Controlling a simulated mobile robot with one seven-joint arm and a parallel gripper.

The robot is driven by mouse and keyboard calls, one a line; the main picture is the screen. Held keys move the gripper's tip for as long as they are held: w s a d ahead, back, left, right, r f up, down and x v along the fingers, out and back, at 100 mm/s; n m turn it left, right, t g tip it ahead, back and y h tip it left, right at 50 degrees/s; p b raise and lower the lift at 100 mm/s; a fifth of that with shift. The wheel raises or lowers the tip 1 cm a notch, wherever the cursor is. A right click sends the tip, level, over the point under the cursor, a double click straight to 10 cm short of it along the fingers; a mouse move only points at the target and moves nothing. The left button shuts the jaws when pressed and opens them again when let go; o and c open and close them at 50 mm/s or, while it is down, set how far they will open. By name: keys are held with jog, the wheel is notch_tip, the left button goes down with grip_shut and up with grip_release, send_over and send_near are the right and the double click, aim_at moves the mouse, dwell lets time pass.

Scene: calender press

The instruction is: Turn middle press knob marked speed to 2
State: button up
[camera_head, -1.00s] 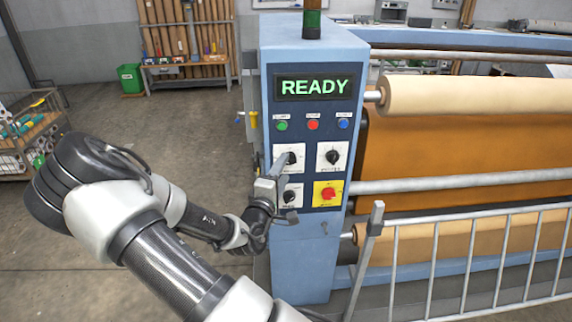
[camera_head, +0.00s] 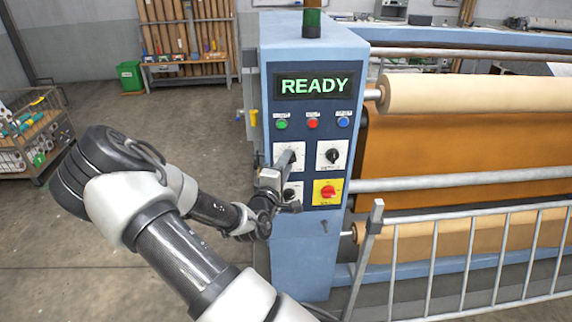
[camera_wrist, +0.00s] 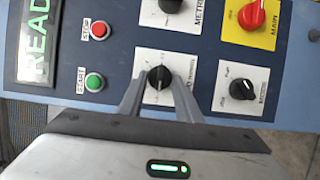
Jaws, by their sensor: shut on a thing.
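My gripper (camera_head: 283,163) reaches the upper left knob of the press's control panel. In the wrist view my gripper (camera_wrist: 160,82) has its two fingers on either side of the black knob (camera_wrist: 160,78) and is shut on it. The knob sits on a white dial plate (camera_wrist: 144,60). The fingers cover part of the plate's scale and lettering, so I cannot read the setting. In the head view the fingers hide most of this knob. The blue control cabinet (camera_head: 305,250) stands upright, and its display (camera_head: 314,86) reads READY.
Beside the held knob is another black knob (camera_head: 332,156). Push buttons (camera_head: 313,123) sit above. A metal railing (camera_head: 470,262) stands at right.

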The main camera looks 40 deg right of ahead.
jog(key=m+y+b, duration=0.2)
jog(key=m+b, duration=0.1)
jog(key=m, duration=0.1)
jog(key=m+y+b, duration=0.2)
jog(key=m+b, duration=0.2)
jog(key=d+m+y+b, duration=0.1)
jog(key=m+y+b, duration=0.1)
jog(key=m+b, duration=0.2)
jog(key=shift+s+r+y, duration=0.3)
jog(key=shift+s, duration=0.05)
jog(key=m+b, duration=0.1)
jog(key=t+y+b, duration=0.1)
jog(key=b, duration=0.1)
jog(key=shift+s+d+r+m, duration=0.1)
jog(key=shift+d+r+m, duration=0.1)
jog(key=shift+m, duration=0.2)
jog(key=shift+d+r+m+t+y, duration=0.1)
jog(key=shift+r+m+t+y, duration=0.1)
jog(key=shift+m+t+y, duration=0.3)
jog(key=shift+s+m+p, duration=0.1)
jog(key=shift+m+p, duration=0.6)
jog(key=shift+p, duration=0.15)
jog(key=shift+d+f+m+t+y+p, duration=0.1)
jog(key=shift+m+t+y+p, duration=0.35)
jog(key=shift+m+p, duration=0.3)
jog(key=shift+d+f+m+t+y+p, duration=0.1)
jog(key=shift+m+t+y+p, duration=0.25)
jog(key=shift+m+y+p, duration=0.4)
jog(key=shift+m, duration=0.3)
